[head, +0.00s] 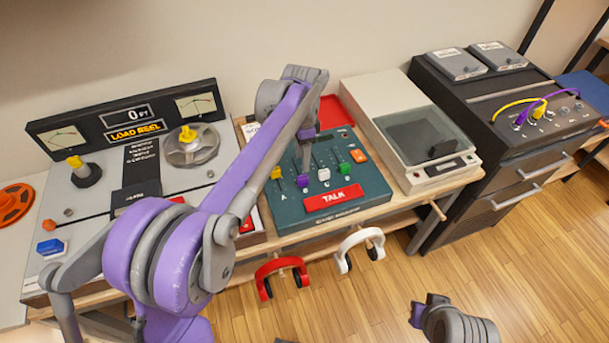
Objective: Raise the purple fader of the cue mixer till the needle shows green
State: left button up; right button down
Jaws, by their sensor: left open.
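The cue mixer (375,190) is a teal-green console on the wooden bench, with a red TALK bar (333,198) at its front. Its faders have yellow, purple, white and green caps. The purple fader cap (302,181) is near the front end of its slot, second from left. My left gripper (307,150) hangs over the upper part of the mixer, open, apart from the purple cap and farther back. My left arm covers the mixer's back left part, and no needle on the mixer shows. Part of my right arm's end (432,308) shows low right; its jaw state is unclear.
A tape machine (90,215) with two needle meters stands left of the mixer. A lidded turntable (415,135) stands right, then a dark patch cabinet (500,135) with yellow and purple cables. Red headphones (267,276) and white headphones (360,243) hang along the bench front.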

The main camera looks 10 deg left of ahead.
aim_at(302, 177)
pick_arm(q)
notch_tip(302, 177, down, 8)
jog(key=shift+f+b, duration=0.1)
jog(key=shift+b, duration=0.25)
grip_shut()
jog(key=shift+w, duration=0.1)
dwell(1.3)
